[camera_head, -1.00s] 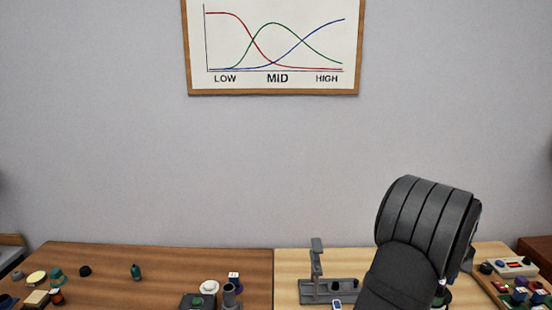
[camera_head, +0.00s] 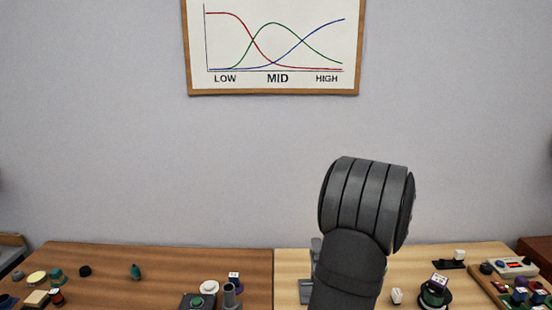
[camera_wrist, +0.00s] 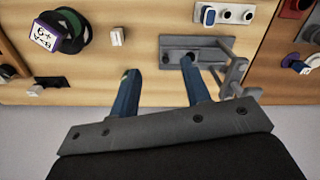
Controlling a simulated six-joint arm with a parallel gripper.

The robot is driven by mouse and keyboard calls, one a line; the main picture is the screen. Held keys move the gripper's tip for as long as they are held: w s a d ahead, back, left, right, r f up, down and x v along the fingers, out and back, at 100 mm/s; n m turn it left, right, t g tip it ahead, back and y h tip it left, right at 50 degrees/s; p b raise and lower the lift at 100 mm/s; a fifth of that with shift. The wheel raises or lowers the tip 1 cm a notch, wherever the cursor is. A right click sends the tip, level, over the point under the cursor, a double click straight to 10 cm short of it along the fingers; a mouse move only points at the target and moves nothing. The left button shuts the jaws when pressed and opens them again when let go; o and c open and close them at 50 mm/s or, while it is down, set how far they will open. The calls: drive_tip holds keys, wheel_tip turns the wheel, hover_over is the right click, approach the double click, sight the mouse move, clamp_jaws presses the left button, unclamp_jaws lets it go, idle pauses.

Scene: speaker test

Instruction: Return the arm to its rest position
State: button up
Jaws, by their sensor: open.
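My gripper (camera_wrist: 160,66) shows in the wrist view with two blue fingers spread apart and nothing between them. It hangs above the light wood table (camera_wrist: 155,15), near a grey fixture (camera_wrist: 206,54) with an upright bracket; the right finger overlaps this fixture in the picture. I cannot tell the height above the table. In the head view my own dark arm stands at the centre right and hides the gripper and most of the grey fixture (camera_head: 305,291).
Right of my arm are a white block (camera_head: 397,296), a round black-green item (camera_head: 434,296) bearing a purple-and-white cube, and a black holder (camera_head: 449,264). A tray (camera_head: 500,290) of small parts sits far right. The brown table (camera_head: 100,288) holds several small items.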

drive_tip(key=w+a+n, duration=0.2)
drive_tip(key=w+a, duration=0.1)
drive_tip(key=a, duration=0.9)
drive_tip(key=shift+a, duration=0.1)
